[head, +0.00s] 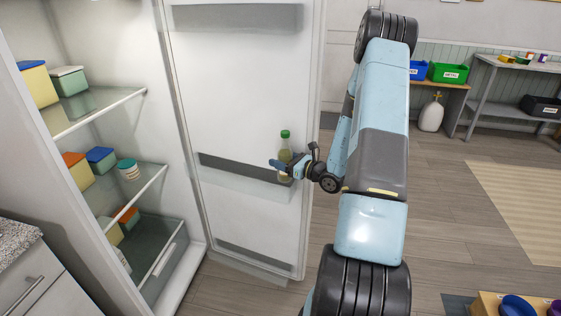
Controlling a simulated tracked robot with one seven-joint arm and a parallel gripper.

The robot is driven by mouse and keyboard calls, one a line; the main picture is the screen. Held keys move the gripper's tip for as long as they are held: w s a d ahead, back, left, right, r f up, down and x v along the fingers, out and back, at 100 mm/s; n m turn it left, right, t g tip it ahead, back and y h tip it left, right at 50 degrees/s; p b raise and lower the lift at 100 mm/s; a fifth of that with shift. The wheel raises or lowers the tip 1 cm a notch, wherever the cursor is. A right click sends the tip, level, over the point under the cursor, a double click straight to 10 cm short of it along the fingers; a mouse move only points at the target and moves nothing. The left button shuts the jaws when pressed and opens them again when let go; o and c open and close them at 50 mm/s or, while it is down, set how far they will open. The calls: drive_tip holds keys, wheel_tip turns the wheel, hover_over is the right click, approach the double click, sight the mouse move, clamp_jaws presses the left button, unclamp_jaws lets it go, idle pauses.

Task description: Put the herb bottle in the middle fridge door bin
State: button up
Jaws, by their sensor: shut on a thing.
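The herb bottle (285,136) is a small clear bottle with a green cap and greenish contents. My gripper (284,170) is shut on it, and the bottle is upright. It is at the middle fridge door bin (235,181), toward the bin's right end. The bottle's lower part shows at the bin, partly covered by the gripper. I cannot tell whether its base rests on the bin floor. The fridge door (240,105) stands open, with another bin (235,17) above and a lower bin (255,255) below.
A counter (18,246) stands at lower left. At right are a workbench with a green bin (448,72), a white tank (431,114) and a striped rug (520,200).

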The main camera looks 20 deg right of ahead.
drive_tip(key=shift+f, duration=0.2)
drive_tip(key=shift+f, duration=0.6)
drive_tip(key=o, duration=0.9)
